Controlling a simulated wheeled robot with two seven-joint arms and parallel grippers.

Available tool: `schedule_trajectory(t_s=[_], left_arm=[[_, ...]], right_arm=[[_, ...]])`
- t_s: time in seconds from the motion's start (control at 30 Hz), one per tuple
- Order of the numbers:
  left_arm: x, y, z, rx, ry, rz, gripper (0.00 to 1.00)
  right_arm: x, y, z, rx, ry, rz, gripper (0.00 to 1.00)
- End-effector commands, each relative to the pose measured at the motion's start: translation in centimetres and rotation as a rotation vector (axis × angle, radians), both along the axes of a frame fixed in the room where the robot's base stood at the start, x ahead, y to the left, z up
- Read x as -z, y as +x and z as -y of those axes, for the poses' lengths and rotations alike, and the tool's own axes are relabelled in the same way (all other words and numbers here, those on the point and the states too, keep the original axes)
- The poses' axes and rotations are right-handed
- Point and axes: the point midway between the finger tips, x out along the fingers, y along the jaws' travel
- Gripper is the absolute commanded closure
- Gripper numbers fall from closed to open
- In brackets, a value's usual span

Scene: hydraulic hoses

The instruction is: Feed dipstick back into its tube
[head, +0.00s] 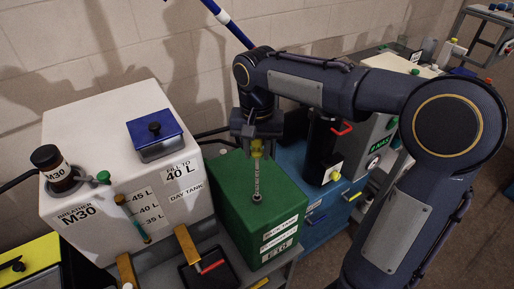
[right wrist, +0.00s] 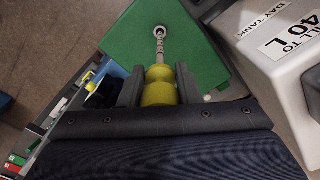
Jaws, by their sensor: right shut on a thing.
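My right gripper (head: 257,146) is shut on the yellow handle of the dipstick (head: 257,172) above the green tank (head: 235,200). The dipstick's grey rod hangs about upright from the handle. Its lower end meets a small dark round fitting (head: 257,198) on the tank's top, which looks like the tube mouth. I cannot tell how far the rod is inside it. In the right wrist view the yellow handle (right wrist: 158,85) sits between the fingers, and the rod (right wrist: 160,45) runs to the fitting at the green top. My left gripper is not in view.
A white day tank (head: 110,140) with a blue-lidded port (head: 155,133) and black breather cap (head: 50,160) stands left. A black tray (head: 200,275) lies in front. Blue equipment (head: 320,200) and a black cylinder (head: 322,150) stand close right. A wall is behind.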

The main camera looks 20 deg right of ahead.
Motion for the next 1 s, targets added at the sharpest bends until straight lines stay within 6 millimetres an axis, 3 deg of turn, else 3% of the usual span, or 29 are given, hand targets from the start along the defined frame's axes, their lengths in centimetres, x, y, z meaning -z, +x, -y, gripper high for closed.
schedule_trajectory(t_s=[1.0], left_arm=[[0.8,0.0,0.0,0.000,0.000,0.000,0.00]], right_arm=[[1.5,0.0,0.0,0.000,0.000,0.000,1.00]])
